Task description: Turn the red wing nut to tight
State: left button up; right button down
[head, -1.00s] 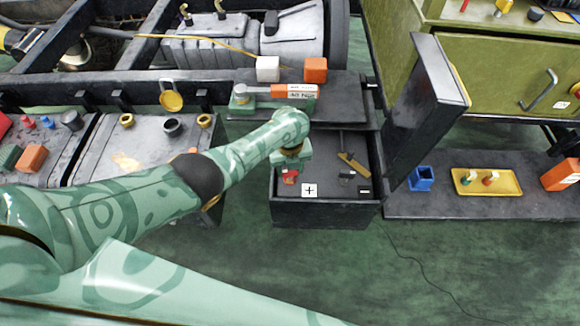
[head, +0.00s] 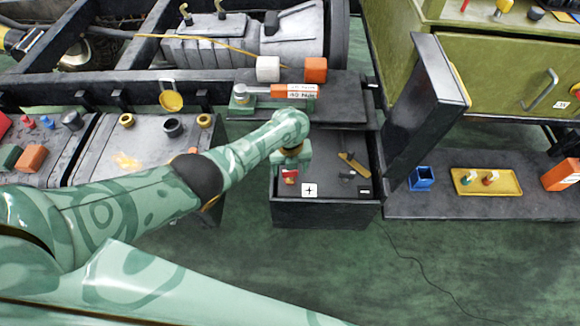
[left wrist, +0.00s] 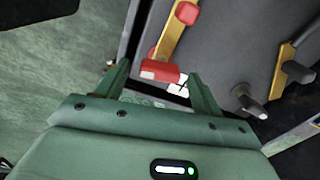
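The red wing nut (head: 290,176) shows in the head view inside the open dark box (head: 325,212), just left of the plus label (head: 309,190). My left gripper (head: 290,158) is above it, pointing down. In the left wrist view a red bar-shaped piece (left wrist: 160,71), which looks like the wing nut, lies just ahead of the two fingertips (left wrist: 160,78), at the end of a yellow strip (left wrist: 171,38). The fingers are open, one on each side, with visible gaps. Whether they reach down level with it I cannot tell. My right gripper is not in view.
A second yellow strip (head: 353,163) and a grey fitting (head: 346,175) lie in the box near the minus label (head: 364,190). The raised dark lid (head: 426,115) stands at its right. A torque tool (head: 290,91) lies behind.

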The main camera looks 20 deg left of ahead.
pick_arm(q)
jog(key=shift+r, duration=0.1)
notch_tip(320, 180, up, 16)
jog(key=p, duration=1)
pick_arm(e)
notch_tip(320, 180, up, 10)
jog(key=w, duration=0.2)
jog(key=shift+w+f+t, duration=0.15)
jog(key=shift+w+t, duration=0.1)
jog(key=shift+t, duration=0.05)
pick_arm(q)
jog(key=s+a+f+n, duration=0.3)
jog(key=s+f+n, duration=0.5)
jog(key=s+f, duration=0.35)
jog(key=s+a+f+n, duration=0.2)
jog(key=s+f+n, duration=0.5)
jog(key=s+f, duration=0.45)
jog(key=s+a+f+n, duration=0.1)
jog(key=s+n, duration=0.3)
jog(key=s, duration=0.5)
jog(key=s+a+f+n, duration=0.2)
jog(key=s+f+n, duration=0.2)
jog(key=s, duration=0.5)
jog(key=s+a+f+n, duration=0.2)
jog(key=s+n, duration=0.2)
jog(key=s, duration=0.5)
jog(key=shift+s+f+t, duration=0.15)
jog(key=shift+s+t, duration=0.25)
